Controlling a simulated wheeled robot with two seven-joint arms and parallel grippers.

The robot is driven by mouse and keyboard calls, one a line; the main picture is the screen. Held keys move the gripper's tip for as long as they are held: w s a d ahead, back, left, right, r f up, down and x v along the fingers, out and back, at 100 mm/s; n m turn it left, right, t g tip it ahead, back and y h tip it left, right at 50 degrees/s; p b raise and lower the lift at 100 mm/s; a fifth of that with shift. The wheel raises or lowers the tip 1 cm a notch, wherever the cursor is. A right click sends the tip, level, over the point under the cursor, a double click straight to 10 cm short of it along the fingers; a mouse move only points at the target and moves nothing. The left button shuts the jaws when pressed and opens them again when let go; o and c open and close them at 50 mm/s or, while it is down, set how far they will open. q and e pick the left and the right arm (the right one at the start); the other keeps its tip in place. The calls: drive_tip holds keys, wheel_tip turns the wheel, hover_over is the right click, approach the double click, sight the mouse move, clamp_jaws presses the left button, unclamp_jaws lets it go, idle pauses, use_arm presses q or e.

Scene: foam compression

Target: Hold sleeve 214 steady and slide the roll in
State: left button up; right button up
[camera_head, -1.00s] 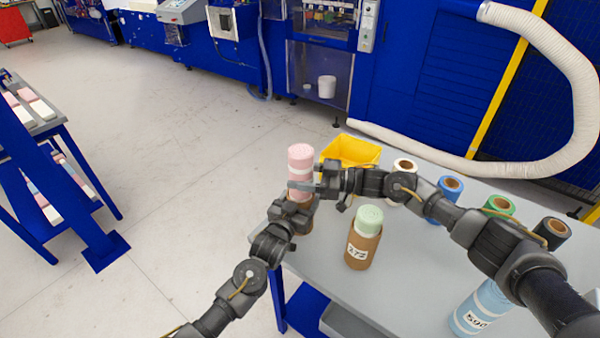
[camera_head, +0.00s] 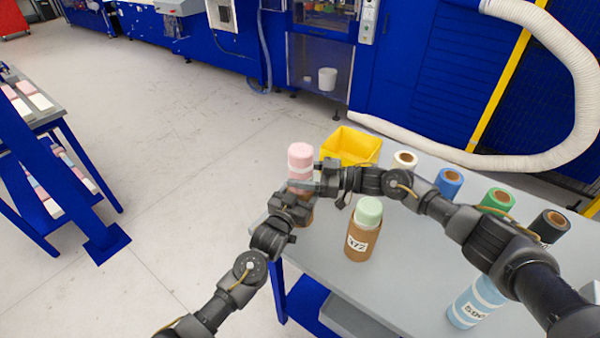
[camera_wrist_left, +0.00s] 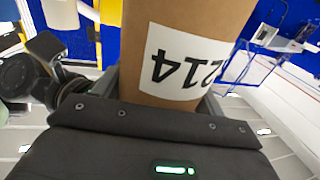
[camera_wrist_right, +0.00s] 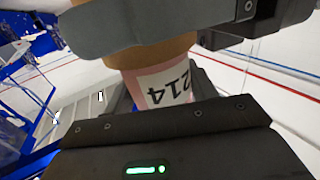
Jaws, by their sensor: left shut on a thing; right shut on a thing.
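A pink roll (camera_head: 301,156) with a pale band stands upright at the table's left edge. My right gripper (camera_head: 318,188) is shut on it. In the right wrist view the roll (camera_wrist_right: 160,84) carries a label reading 214 and meets the brown sleeve (camera_wrist_right: 150,54). My left gripper (camera_head: 292,208) is shut on the brown sleeve just below my right gripper. The sleeve fills the top of the left wrist view (camera_wrist_left: 190,25), with 214 on a white label. Sleeve and roll look lined up; the grippers hide the joint in the head view, so I cannot tell the depth.
A brown sleeve with a green roll (camera_head: 364,238) stands close by on the grey table (camera_head: 405,262). A yellow bin (camera_head: 350,147) is behind. White, blue, green and black rolls stand along the back right. A light-blue roll (camera_head: 474,303) stands under my right arm.

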drive_tip(key=shift+f, duration=0.25)
